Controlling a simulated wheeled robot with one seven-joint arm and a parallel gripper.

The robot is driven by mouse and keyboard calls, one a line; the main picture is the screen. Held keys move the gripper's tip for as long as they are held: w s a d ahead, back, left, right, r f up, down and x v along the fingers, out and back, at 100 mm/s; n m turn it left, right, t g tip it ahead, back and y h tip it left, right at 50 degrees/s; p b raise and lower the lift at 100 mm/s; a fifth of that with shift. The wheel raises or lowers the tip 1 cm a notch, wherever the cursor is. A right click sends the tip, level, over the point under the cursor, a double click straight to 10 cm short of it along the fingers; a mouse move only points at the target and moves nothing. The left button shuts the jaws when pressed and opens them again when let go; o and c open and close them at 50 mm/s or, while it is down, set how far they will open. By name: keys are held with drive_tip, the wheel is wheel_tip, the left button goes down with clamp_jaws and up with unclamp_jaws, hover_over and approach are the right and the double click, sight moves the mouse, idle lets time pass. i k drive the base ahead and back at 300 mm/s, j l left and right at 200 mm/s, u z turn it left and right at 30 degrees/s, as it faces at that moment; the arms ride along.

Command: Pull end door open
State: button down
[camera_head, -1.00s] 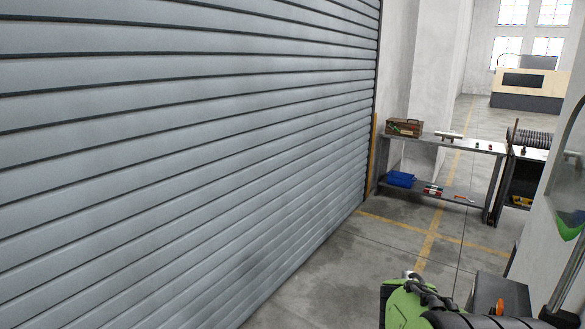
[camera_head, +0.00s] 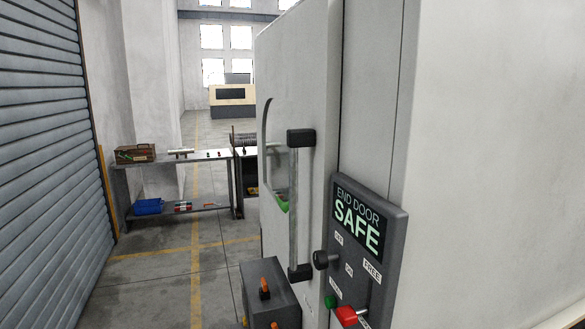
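The end door (camera_head: 312,75) is a pale grey panel with a rounded window, in the middle of the head view. A vertical metal bar handle (camera_head: 293,205) with black end mounts is on its face. The door's edge lies along the grey frame post; I cannot tell whether it is latched. Right of the handle, a dark control panel (camera_head: 399,235) has a lit display reading "END DOOR SAFE". It carries a black knob (camera_head: 320,260), a green button (camera_head: 330,301) and a red control (camera_head: 346,316). My gripper is not in view.
A dark box (camera_head: 272,290) with orange knobs stands below the handle. A grey roller shutter (camera_head: 45,160) runs along the left. A bench (camera_head: 195,159) with a toolbox (camera_head: 135,153) and a blue bin (camera_head: 148,206) stands behind. The floor between shutter and door is open.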

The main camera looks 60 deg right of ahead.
sight(297, 57)
drive_tip(key=z, duration=1.9)
